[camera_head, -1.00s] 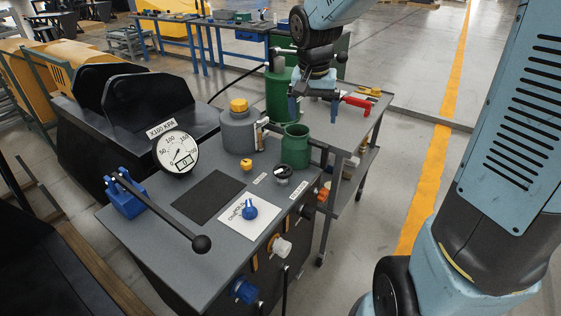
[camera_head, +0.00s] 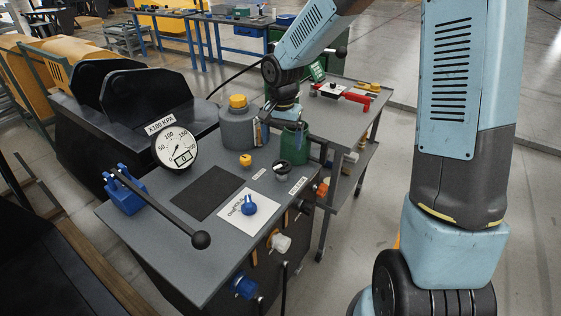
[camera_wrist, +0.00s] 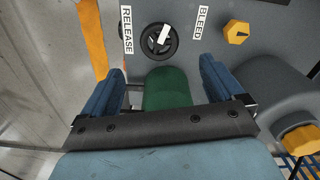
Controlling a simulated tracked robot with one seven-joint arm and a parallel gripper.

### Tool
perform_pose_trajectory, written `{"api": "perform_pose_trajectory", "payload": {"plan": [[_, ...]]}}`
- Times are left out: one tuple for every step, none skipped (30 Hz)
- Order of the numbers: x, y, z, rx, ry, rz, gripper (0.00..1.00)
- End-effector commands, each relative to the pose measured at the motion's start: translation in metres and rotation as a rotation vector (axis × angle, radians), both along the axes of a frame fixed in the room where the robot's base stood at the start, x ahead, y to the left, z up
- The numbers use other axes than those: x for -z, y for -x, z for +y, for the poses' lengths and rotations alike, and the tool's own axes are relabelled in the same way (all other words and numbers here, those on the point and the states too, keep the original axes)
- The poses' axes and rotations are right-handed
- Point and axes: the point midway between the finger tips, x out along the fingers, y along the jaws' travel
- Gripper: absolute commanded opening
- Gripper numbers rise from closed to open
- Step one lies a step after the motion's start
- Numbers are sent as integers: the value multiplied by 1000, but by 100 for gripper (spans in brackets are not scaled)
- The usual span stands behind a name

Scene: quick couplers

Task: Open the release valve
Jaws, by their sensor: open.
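The black round valve knob with a pale handle (camera_head: 281,170) is on the grey bench top, beside the RELEASE label (camera_head: 297,186). In the wrist view the knob (camera_wrist: 159,41) lies beyond my fingers, between the RELEASE label (camera_wrist: 126,30) and the BLEED label (camera_wrist: 200,22). A yellow knob (camera_wrist: 237,32) is by BLEED. My gripper (camera_head: 281,115) is above the green cylinder (camera_head: 294,146), behind the knob. In the wrist view my gripper (camera_wrist: 163,84) is open, its blue fingers apart, with the green cylinder (camera_wrist: 167,88) showing between them. Nothing is held.
A grey canister with a yellow cap (camera_head: 238,125) stands left of the green cylinder. A pressure gauge (camera_head: 177,148), a long black lever (camera_head: 160,209) and a blue knob (camera_head: 249,207) are on the bench. A side table (camera_head: 325,125) holds a red tool.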

Motion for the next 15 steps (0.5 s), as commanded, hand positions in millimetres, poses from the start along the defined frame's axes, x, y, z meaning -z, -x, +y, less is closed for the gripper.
{"api": "perform_pose_trajectory", "payload": {"plan": [[11, 1, 0, -1, -1, 4, 94], [16, 1, 0, -2, 0, 4, 94], [23, 1, 0, -1, 0, 4, 94], [28, 1, 0, -1, -1, 4, 94], [33, 1, 0, -2, 0, 4, 94], [40, 1, 0, -1, -1, 4, 94], [45, 1, 0, -2, 0, 3, 94], [50, 1, 0, -2, 0, 3, 94], [56, 1, 0, -1, 0, 3, 94], [60, 1, 0, -2, 0, 3, 94], [64, 1, 0, -2, -1, 4, 94], [69, 1, 0, -1, 0, 3, 94], [72, 1, 0, -1, 0, 2, 94], [75, 1, 0, -1, 0, 2, 94], [78, 1, 0, -1, 0, 2, 94]]}}
